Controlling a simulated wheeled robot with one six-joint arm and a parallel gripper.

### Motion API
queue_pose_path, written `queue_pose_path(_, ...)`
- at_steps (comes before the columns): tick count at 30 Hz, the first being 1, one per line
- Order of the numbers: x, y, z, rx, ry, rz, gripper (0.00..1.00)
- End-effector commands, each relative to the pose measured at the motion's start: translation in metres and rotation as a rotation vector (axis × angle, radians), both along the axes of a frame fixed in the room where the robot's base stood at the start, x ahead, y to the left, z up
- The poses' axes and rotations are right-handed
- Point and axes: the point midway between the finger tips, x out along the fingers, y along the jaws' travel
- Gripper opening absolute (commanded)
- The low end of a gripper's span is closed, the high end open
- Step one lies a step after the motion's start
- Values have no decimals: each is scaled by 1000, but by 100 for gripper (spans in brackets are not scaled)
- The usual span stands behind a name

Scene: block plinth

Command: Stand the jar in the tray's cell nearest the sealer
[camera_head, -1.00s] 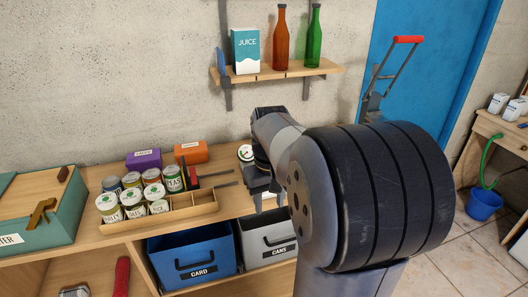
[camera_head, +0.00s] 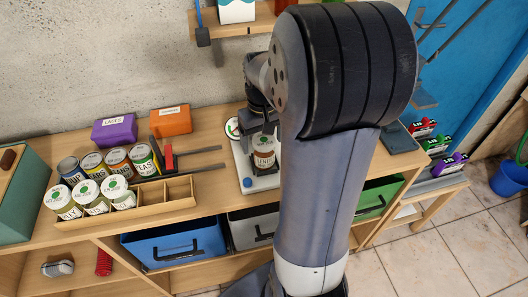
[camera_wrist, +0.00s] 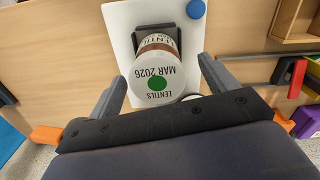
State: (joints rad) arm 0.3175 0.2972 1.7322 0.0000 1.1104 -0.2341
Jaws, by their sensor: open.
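The jar (camera_head: 264,158), labelled lentils, has a white lid with a green dot. It stands upright on a white plate with a blue knob, against a dark bracket. My gripper (camera_wrist: 162,72) is open above it, one finger on each side of the lid; I cannot tell whether they touch it.
Purple (camera_head: 114,130) and orange (camera_head: 170,121) boxes stand behind the tray. A green bin (camera_head: 22,190) is at far left. Blue (camera_head: 160,245) and grey (camera_head: 250,230) bins sit below the bench top. A dark flat pad (camera_head: 400,137) lies at right. My arm hides the bench's right part.

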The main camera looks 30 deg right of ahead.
Motion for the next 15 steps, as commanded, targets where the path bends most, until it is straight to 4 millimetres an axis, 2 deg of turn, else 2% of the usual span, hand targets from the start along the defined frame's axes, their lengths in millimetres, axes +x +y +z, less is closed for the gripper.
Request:
queue_pose_path(7, 0, -3, -36, 1, 4, 0, 81)
queue_pose_path(15, 1, -3, -42, 0, 1, 0, 81)
